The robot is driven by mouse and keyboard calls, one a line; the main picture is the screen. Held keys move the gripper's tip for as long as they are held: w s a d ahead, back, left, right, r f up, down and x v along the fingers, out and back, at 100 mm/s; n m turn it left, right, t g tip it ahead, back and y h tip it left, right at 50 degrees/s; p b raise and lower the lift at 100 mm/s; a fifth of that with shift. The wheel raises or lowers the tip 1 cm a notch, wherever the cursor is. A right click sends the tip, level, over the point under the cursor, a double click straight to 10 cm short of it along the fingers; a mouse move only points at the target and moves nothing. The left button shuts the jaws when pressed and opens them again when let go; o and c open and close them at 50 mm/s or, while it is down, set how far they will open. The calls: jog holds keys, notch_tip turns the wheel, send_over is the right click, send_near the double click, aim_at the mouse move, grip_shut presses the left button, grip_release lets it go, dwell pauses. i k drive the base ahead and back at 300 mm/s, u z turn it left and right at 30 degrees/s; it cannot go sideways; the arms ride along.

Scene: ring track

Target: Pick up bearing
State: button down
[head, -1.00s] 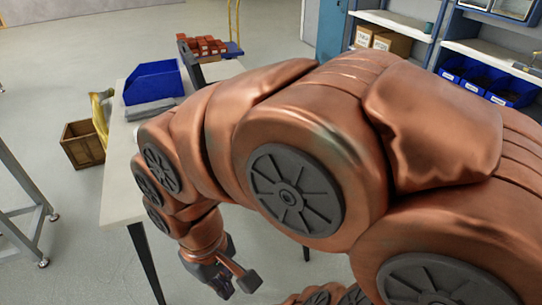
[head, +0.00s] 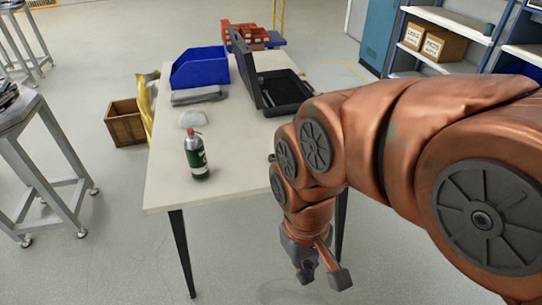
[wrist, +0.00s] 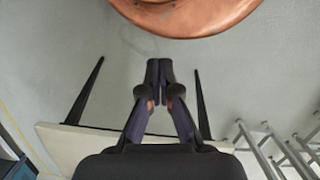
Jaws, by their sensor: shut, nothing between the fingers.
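I cannot make out a bearing for certain in either view. A small dark thing (head: 271,157) shows at the table's right edge, partly hidden by my arm, too small to identify. My gripper (head: 312,272) hangs in front of the table's near right corner, below the tabletop. In the wrist view my gripper (wrist: 159,72) has its fingertips together with nothing between them. The white table (head: 228,150) stands in the middle of the head view. Its edge (wrist: 75,145) also shows in the wrist view. My arm hides part of its right side.
A green bottle (head: 196,158), a white lump (head: 192,119), a blue bin (head: 200,70), a grey folded item (head: 197,96) and an open black case (head: 285,108) are on the table. A wooden crate (head: 126,127) stands left on the floor. Shelves (head: 455,32) are back right.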

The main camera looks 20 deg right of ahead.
aim_at(272, 158)
jog(key=z, duration=0.5)
jog(key=k, duration=0.65)
jog(key=z, duration=0.6)
jog(key=i, duration=0.7)
jog(key=u, duration=0.9)
jog(key=i, duration=0.55)
jog(key=u, duration=0.6)
